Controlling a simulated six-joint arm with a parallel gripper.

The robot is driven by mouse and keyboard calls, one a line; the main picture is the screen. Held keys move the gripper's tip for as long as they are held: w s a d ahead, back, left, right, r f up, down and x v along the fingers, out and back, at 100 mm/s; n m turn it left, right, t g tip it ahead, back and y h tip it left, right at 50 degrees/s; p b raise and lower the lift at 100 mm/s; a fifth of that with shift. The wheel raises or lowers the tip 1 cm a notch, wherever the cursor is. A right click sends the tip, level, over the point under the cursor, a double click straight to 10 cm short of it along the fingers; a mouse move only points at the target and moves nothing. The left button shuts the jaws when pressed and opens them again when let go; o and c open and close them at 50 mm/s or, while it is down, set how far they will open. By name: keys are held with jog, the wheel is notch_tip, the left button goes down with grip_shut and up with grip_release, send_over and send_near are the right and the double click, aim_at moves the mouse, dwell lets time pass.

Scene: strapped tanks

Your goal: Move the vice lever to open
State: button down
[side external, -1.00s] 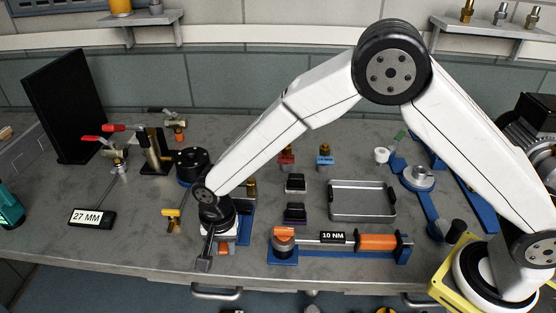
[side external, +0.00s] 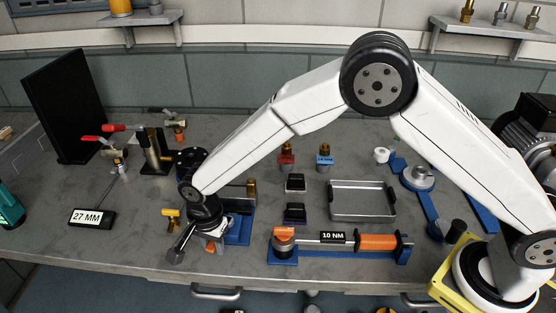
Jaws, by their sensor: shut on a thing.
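The vice shows as a blue base (side external: 239,231) with a grey body on the front left part of the bench, partly hidden by my wrist. A grey bar with a block-like end (side external: 179,252), which looks like the vice lever, slants down and left from under my wrist to the bench's front. My gripper (side external: 204,224) points down over the left side of the vice and is shut on the lever. The fingertips and the exact contact are hidden. A small orange-and-grey part (side external: 214,245) shows just below my wrist.
A yellow fitting (side external: 171,216) and a 27 MM sign (side external: 92,217) lie to the left. A 10 NM torque tool (side external: 340,240) on a blue stand is to the right, with a grey tray (side external: 362,201) behind it.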

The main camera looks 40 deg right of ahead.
jog(key=shift+w+a+m, duration=0.2)
jog(key=shift+w+m, duration=0.35)
jog(key=shift+m, duration=0.3)
jog(key=shift+w+a+m, duration=0.2)
jog(key=shift+w+m, duration=0.35)
jog(key=shift+m, duration=0.3)
jog(key=shift+w+m, duration=0.65)
jog(key=shift+m, duration=0.35)
jog(key=shift+c, duration=1.9)
grip_release()
jog(key=shift+r, duration=0.1)
notch_tip(320, 180, up, 8)
jog(key=shift+a, duration=0.1)
